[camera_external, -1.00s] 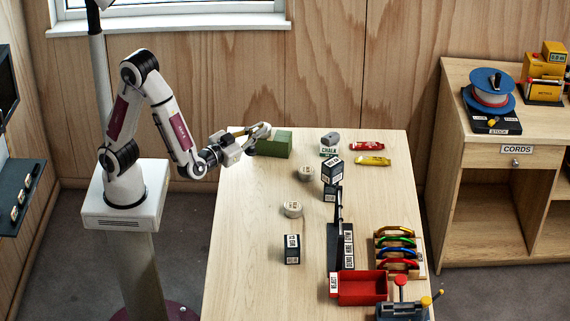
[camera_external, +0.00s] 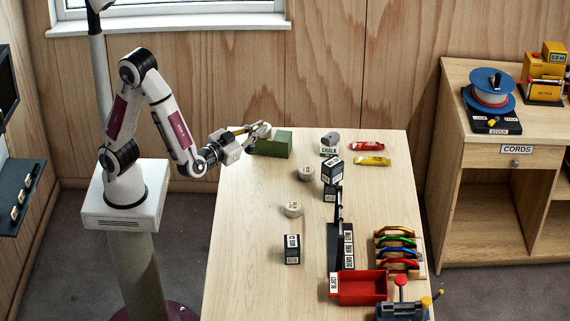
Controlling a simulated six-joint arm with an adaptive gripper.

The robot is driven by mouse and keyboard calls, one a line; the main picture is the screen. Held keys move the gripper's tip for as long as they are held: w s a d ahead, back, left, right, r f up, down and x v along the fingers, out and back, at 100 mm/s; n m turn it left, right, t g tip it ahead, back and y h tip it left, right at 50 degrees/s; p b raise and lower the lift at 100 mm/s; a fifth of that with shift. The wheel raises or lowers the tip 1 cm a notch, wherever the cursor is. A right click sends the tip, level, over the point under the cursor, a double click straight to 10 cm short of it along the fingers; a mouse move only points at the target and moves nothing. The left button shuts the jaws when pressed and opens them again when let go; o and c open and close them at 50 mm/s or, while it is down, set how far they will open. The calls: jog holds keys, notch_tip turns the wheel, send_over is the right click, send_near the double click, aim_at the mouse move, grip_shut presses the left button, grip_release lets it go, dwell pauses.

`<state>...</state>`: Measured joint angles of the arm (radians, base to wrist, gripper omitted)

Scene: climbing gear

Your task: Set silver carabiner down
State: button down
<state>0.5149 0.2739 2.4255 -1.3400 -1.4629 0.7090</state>
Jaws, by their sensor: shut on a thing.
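My gripper (camera_external: 252,136) is at the far left of the table, at the left end of a green block (camera_external: 275,143). It is shut on a small silver-grey thing, which I take to be the silver carabiner (camera_external: 262,130). The fingers partly hide the carabiner, and its outline is too small to read clearly. I cannot tell whether it touches the green block or the table.
The table's (camera_external: 245,230) near left part is clear. Two round pale discs (camera_external: 293,209) and a labelled dark block (camera_external: 292,249) stand mid-table. A chalk item (camera_external: 329,144), red bin (camera_external: 362,287) and rack of coloured carabiners (camera_external: 398,252) stand farther right.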

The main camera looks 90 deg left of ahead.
jog(key=shift+d, duration=0.1)
jog(key=d+m+t+h, duration=0.5)
jog(key=d+h, duration=0.7)
jog(key=d, duration=2.8)
jog(key=shift+w+d+r+m+h, duration=0.25)
jog(key=shift+w+d+m+h, duration=0.05)
jog(key=shift+w+d+m, duration=0.1)
jog(key=shift+a+f, duration=0.1)
notch_tip(320, 180, down, 6)
jog(key=shift+f, duration=0.15)
jog(key=shift+f, duration=1.75)
jog(key=shift+f, duration=0.15)
